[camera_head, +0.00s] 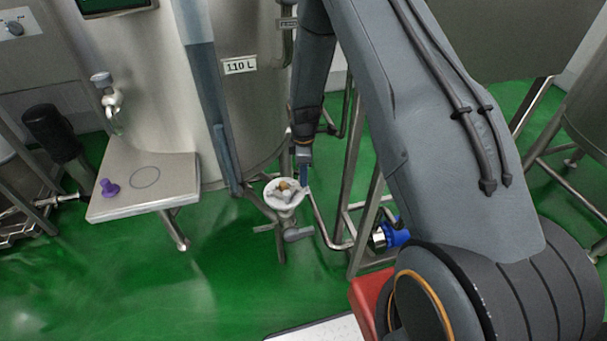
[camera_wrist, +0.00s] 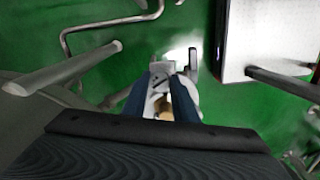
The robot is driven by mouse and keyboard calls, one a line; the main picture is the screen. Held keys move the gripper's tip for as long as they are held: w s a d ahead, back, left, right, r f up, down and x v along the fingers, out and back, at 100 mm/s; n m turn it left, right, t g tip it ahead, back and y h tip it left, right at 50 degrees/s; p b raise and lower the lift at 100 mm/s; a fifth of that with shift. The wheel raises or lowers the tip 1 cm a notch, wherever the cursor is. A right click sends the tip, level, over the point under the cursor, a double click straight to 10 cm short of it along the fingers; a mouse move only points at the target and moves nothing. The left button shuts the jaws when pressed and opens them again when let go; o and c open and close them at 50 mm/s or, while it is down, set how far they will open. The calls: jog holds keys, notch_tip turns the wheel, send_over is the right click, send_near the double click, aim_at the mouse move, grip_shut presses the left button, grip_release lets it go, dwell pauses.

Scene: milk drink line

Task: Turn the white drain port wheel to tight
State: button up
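The white drain port wheel (camera_head: 284,194) sits low in front of the steel tank, with a tan hub at its middle. It also shows in the wrist view (camera_wrist: 183,58), partly hidden by my fingers. My gripper (camera_head: 304,178) points down at the right side of the wheel in the head view. In the wrist view my gripper (camera_wrist: 162,84) has its two dark blue fingers apart, with part of the wheel and the tan hub showing between them. Whether either finger touches the wheel cannot be told.
The tank (camera_head: 250,110) marked 110 L stands behind the wheel. Steel pipes and frame legs (camera_head: 362,190) are close on the right, with a blue-capped fitting (camera_head: 396,234). A steel shelf (camera_head: 150,205) holding a purple knob (camera_head: 109,187) is at left. Green floor lies in front.

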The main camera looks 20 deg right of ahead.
jog(key=shift+m, duration=0.3)
jog(key=m+b, duration=0.1)
jog(key=m, duration=0.5)
jog(key=shift+b, duration=0.35)
jog(key=m+b, duration=0.1)
jog(key=m, duration=0.5)
jog(key=shift+s+a+m, duration=0.1)
jog(key=shift+m, duration=0.3)
jog(key=m, duration=0.5)
jog(key=m+b, duration=0.1)
jog(key=m, duration=0.4)
jog(key=shift+a, duration=0.1)
jog(key=shift+m, duration=0.4)
jog(key=o, duration=1)
jog(key=shift+o, duration=0.2)
jog(key=shift+r, duration=0.15)
